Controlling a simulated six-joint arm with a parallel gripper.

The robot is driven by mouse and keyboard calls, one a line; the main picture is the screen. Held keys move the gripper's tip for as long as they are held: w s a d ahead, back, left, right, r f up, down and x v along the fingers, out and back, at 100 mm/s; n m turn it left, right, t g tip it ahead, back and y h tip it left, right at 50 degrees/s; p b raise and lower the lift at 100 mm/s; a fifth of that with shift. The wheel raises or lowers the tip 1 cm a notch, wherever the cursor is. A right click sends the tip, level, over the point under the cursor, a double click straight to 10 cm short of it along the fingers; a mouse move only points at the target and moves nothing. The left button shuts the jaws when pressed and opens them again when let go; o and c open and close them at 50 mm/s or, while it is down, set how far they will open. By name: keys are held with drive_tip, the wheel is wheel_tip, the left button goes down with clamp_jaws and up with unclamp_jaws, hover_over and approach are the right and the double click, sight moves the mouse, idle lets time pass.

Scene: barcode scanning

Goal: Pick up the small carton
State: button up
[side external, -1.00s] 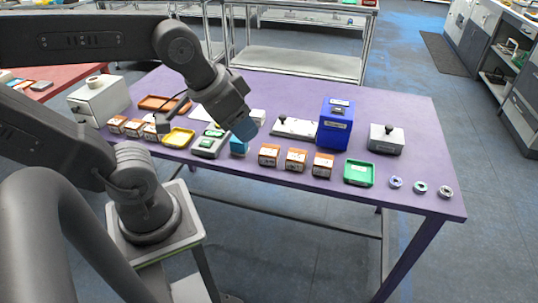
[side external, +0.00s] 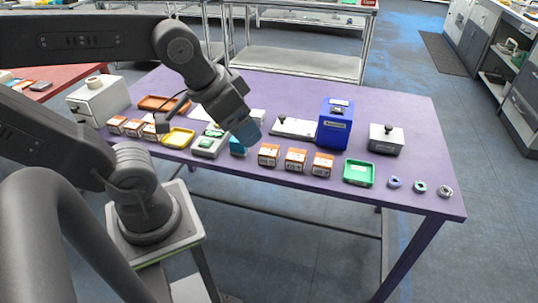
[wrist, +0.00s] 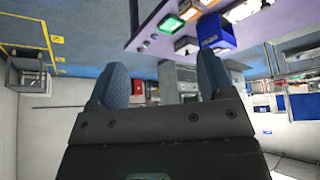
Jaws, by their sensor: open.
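Several small orange-and-white cartons stand on the purple table. One group of three is near the front middle: a left carton (side external: 268,155), a middle carton (side external: 295,160) and a right carton (side external: 322,165). More like them, such as one carton (side external: 117,125), stand at the left end. The frames do not show which one is meant. My gripper (side external: 249,133) is above the table, up and left of the front-middle group, with blue fingers. In the wrist view my gripper (wrist: 160,80) is open, fingers wide apart, with nothing between them close by.
A blue bin (side external: 335,130), green tray (side external: 359,172), grey box (side external: 386,140) and several small rings (side external: 420,187) are to the right.

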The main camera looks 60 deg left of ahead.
drive_tip(key=w+d+r+t+h, duration=0.2)
drive_tip(key=w+d+h, duration=0.2)
drive_tip(key=w, duration=0.4)
drive_tip(key=w+a+f+n+t+y, duration=0.1)
drive_tip(key=w+a+n+t, duration=0.15)
drive_tip(key=w+a, duration=0.45)
drive_tip(key=n+g+y, duration=0.6)
drive_tip(key=n+g, duration=0.1)
hover_over(269, 150)
drive_tip(key=s+d, duration=0.3)
wheel_tip(269, 150, down, 18)
drive_tip(key=shift+x, duration=6.45)
drive_tip(key=shift+s, duration=0.15)
